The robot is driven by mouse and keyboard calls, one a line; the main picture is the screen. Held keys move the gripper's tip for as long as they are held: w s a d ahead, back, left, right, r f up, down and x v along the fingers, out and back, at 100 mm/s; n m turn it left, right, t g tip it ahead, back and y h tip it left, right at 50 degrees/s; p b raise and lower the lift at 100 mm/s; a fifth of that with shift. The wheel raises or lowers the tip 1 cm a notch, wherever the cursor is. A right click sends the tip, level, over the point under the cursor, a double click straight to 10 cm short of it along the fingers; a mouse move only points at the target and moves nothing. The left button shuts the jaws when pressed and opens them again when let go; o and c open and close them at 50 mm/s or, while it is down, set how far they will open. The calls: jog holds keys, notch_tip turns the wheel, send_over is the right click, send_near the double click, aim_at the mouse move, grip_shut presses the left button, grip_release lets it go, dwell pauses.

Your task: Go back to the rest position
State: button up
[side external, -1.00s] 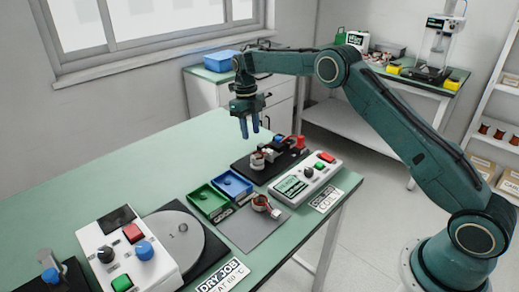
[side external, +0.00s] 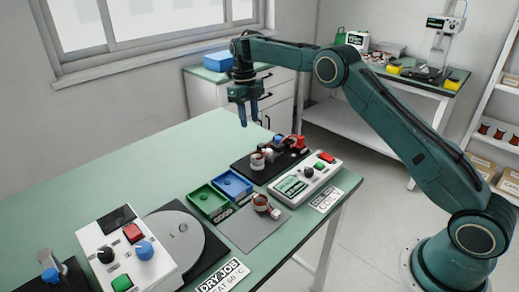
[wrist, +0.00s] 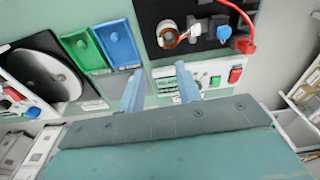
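My gripper (side external: 248,121) hangs in the air above the green bench, pointing down, left of and above the black test fixture (side external: 243,170). Its two blue fingers are apart with nothing between them; the wrist view shows the same gap (wrist: 160,88). A copper-wound stator (side external: 257,161) sits on the fixture, also seen in the wrist view (wrist: 168,36). Another stator (side external: 261,202) lies on the grey mat (side external: 254,236); I do not make it out in the wrist view. The tester box (side external: 304,182), with red and green buttons, is partly hidden by my fingers in the wrist view.
A green tray (side external: 208,199) and a blue tray (side external: 233,184) stand mid-bench. A round grey plate (side external: 181,232) and a white control box (side external: 131,255) are at the front left. The far left bench is clear. A window and cabinet are behind; the air around my gripper is free.

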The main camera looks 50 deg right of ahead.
jog(key=s+a+r+n+t, duration=0.3)
jog(key=s+r+n+t, duration=0.1)
jog(key=s+r+n, duration=1.4)
jog(key=s+a+f+n+t, duration=0.1)
jog(key=s+f+n, duration=0.1)
jog(key=s+n, duration=0.6)
jog(key=s+a+f+n+t, duration=0.1)
jog(key=s+f+n+t, duration=0.1)
jog(key=s+n, duration=0.7)
jog(key=s, duration=0.8)
jog(key=shift+s+a+f+n, duration=0.15)
jog(key=shift+a+f+n, duration=0.15)
jog(key=shift+f, duration=0.05)
jog(key=shift+c, duration=0.4)
